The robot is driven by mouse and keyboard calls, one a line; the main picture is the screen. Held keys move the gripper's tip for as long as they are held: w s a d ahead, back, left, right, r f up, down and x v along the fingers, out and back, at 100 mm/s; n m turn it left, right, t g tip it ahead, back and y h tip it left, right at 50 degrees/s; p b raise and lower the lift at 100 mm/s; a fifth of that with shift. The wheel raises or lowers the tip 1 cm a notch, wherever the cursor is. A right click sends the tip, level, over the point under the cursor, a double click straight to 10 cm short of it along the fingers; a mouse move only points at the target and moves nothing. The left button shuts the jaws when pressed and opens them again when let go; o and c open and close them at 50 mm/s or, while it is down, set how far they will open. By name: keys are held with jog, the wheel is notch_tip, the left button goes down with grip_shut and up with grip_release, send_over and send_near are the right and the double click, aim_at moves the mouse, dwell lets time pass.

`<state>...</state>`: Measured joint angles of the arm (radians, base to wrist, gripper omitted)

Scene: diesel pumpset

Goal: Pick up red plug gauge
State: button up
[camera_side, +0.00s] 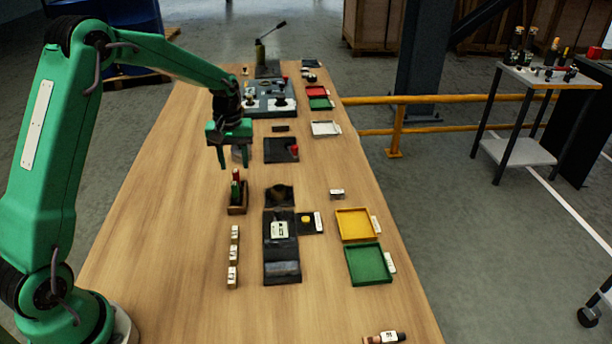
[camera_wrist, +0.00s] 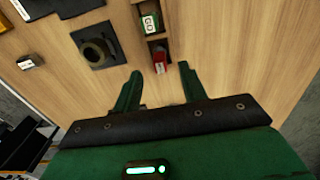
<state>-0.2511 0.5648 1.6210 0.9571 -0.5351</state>
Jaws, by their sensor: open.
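The red plug gauge (camera_side: 236,174) stands in a small wooden rack (camera_side: 238,210) beside a green gauge (camera_side: 235,189). In the wrist view the red gauge (camera_wrist: 160,63) shows a dark end and a red part with a white mark, and the green gauge (camera_wrist: 150,23) carries a "GO" label. My gripper (camera_side: 234,166) is open and empty, pointing down above the rack. In the wrist view the red gauge lies in line with the gap between my fingertips (camera_wrist: 160,70). The side view does not show how far above it they are.
A black block with a ring (camera_wrist: 95,52) sits beside the rack. Small labelled blocks (camera_side: 234,254) stand nearer on the table. Yellow (camera_side: 354,224) and green (camera_side: 368,264) trays lie to the right. The table left of the rack is clear.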

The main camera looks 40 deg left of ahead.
aim_at(235, 171)
jog(key=shift+f, duration=0.35)
jog(key=shift+f, duration=0.1)
jog(key=shift+f, duration=2.45)
jog(key=shift+c, duration=0.4)
grip_shut()
